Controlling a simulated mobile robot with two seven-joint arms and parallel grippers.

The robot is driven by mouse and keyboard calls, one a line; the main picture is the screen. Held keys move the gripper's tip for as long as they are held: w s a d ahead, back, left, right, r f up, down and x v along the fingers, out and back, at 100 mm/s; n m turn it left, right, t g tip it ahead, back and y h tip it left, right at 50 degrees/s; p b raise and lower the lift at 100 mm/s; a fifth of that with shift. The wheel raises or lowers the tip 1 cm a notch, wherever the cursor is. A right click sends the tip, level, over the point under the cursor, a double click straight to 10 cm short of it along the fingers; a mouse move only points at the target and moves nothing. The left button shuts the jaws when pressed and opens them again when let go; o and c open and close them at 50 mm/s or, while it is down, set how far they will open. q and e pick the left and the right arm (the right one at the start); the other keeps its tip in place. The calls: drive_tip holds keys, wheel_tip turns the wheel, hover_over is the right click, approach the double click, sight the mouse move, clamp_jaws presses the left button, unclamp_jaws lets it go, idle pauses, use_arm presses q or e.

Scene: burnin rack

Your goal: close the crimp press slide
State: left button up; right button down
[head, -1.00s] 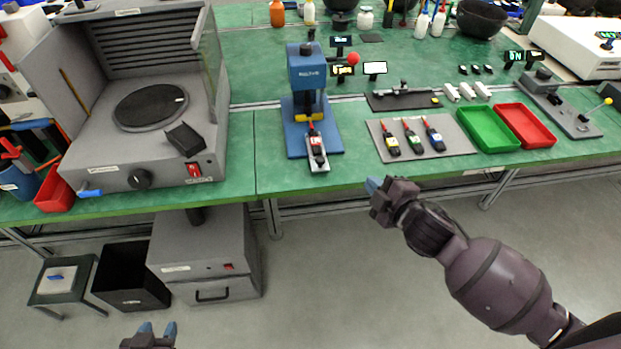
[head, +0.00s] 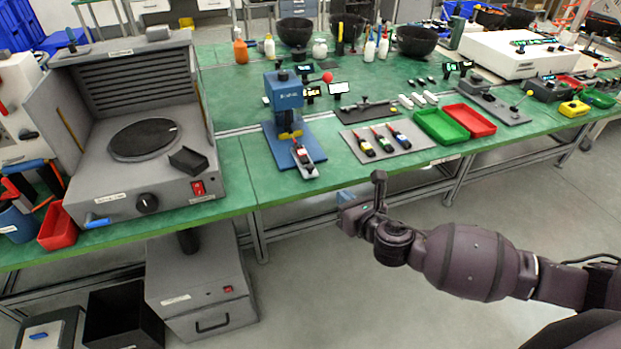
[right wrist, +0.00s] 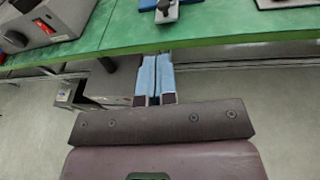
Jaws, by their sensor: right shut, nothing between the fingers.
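The crimp press (head: 283,112) is a blue press with a red ball knob, standing on the green bench in the head view. Its slide (head: 304,161) sticks out toward the front of the bench, with a red and dark part on it. The slide's front end also shows at the top of the right wrist view (right wrist: 166,12). My right gripper (head: 344,197) is shut and empty, in front of the bench edge and below the slide's height in the picture. Its blue fingertips show side by side in the right wrist view (right wrist: 155,78). My left gripper is out of view.
The bench's front edge (head: 230,206) lies between my right gripper and the press. A grey mat (head: 411,148) with several connectors, a green tray (head: 441,127) and a red tray (head: 468,121) stand right of the press. A grey cabinet machine (head: 130,130) stands left.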

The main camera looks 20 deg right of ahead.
drive_tip(key=n+b, duration=0.1)
drive_tip(key=b, duration=0.2)
approach(309, 160)
drive_tip(key=shift+w+a+f, duration=0.45)
drive_tip(key=shift+w+a, duration=0.1)
drive_tip(key=shift+a, duration=0.25)
drive_tip(key=shift+w+a+f, duration=0.1)
drive_tip(key=shift+w, duration=0.55)
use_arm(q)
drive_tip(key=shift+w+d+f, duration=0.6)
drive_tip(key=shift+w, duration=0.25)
use_arm(e)
drive_tip(key=shift+w, duration=0.2)
drive_tip(key=shift+w, duration=0.1)
drive_tip(key=x, duration=0.3)
drive_tip(key=r+x, duration=0.1)
drive_tip(key=x, duration=0.1)
drive_tip(key=shift+w+d, duration=0.3)
drive_tip(key=shift+w, duration=0.45)
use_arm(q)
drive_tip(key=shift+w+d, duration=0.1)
use_arm(e)
drive_tip(key=shift+d+r, duration=0.1)
drive_tip(key=shift+r, duration=0.2)
